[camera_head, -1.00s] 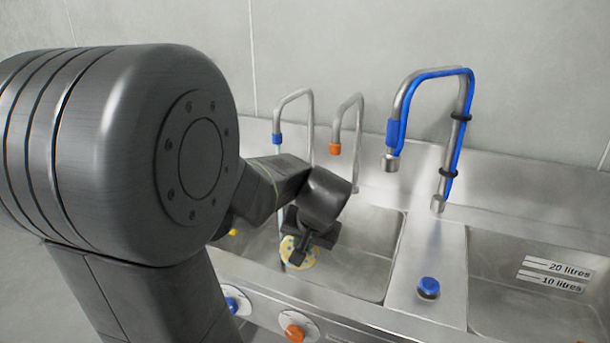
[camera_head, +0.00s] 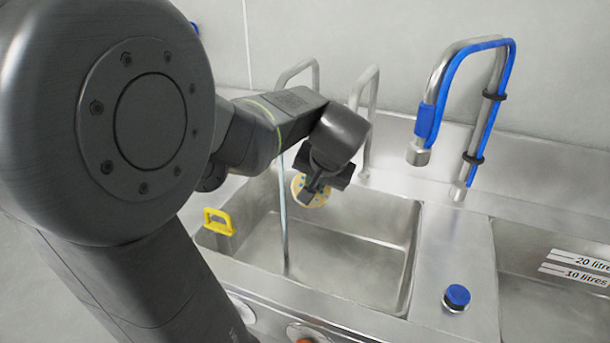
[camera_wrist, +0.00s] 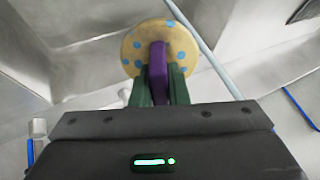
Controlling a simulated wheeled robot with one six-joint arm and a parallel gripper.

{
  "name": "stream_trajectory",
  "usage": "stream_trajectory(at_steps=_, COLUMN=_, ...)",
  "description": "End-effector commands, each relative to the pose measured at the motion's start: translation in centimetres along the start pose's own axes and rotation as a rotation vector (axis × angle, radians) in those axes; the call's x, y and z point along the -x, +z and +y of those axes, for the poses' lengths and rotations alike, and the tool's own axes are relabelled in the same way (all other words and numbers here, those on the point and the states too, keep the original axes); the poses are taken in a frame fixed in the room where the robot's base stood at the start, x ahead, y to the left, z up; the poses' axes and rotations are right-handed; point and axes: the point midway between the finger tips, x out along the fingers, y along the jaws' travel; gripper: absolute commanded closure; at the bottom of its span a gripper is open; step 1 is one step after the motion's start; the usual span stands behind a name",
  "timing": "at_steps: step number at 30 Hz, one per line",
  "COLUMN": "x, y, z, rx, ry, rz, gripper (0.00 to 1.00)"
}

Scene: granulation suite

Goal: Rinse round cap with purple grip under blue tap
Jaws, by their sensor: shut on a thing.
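The round cap (camera_head: 299,186) is a cream disc with blue spots. Its purple grip (camera_wrist: 158,72) shows in the wrist view between the green fingers of my gripper (camera_wrist: 161,86). My gripper is shut on that grip and holds the cap over the left basin, also seen in the head view (camera_head: 316,189). The left tap (camera_head: 300,68) stands behind my arm, which hides its outlet and blue collar. A thin water stream (camera_head: 284,225) falls into the basin just left of the cap. In the wrist view the stream (camera_wrist: 207,57) passes close by the disc's edge; contact cannot be told.
A second tap (camera_head: 371,90) stands right of the left one. A tall tap with a blue hose (camera_head: 484,115) stands further right. A yellow handle (camera_head: 219,222) sits on the left basin's (camera_head: 390,255) wall. A blue knob (camera_head: 457,297) is on the divider.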

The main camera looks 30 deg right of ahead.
Motion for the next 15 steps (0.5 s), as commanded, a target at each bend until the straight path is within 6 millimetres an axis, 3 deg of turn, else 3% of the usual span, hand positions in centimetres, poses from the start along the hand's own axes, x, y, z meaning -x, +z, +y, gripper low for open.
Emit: stream_trajectory(at_steps=15, x=-3.7, y=-2.2, z=-3.0, rx=0.002, ry=0.000, rz=-0.001, gripper=1.00)
